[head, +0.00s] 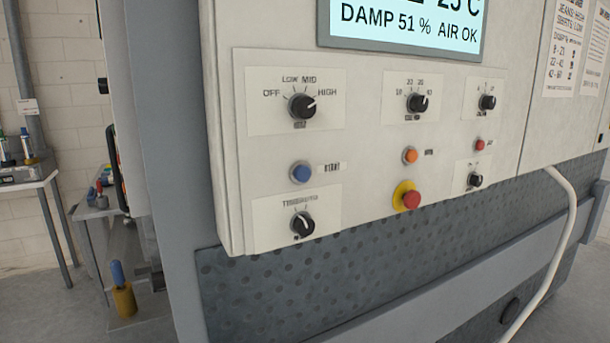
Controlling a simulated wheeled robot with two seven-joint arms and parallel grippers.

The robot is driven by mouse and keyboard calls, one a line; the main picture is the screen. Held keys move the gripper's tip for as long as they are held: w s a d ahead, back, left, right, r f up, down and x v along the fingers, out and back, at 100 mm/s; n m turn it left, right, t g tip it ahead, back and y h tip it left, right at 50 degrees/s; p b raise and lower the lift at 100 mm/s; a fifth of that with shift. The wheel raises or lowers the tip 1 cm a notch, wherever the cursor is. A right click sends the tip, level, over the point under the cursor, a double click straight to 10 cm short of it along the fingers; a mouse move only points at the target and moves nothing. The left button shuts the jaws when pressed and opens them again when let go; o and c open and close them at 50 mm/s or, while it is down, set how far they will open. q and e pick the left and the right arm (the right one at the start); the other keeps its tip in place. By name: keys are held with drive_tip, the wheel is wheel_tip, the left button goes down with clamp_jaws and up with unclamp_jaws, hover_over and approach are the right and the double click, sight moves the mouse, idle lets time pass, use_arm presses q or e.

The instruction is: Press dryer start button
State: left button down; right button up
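The dryer control panel (370,150) fills the middle of the head view. A blue round button (301,173) sits at its left, with a label beside it that appears to read START. An orange button (410,155) is in the middle column, and a small red button (480,144) is farther right. A red mushroom button (408,197) on a yellow ring sits below the orange one. The heat knob (301,106) points toward HIGH. The display (405,22) reads DAMP 51 % and AIR OK. Neither of my grippers is in view.
Several black knobs surround the buttons, including a lower left one (302,224). A white hose (560,245) curves down at the right. Tables with bottles (27,146) stand at the left by a brick wall. Nothing blocks the panel front.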

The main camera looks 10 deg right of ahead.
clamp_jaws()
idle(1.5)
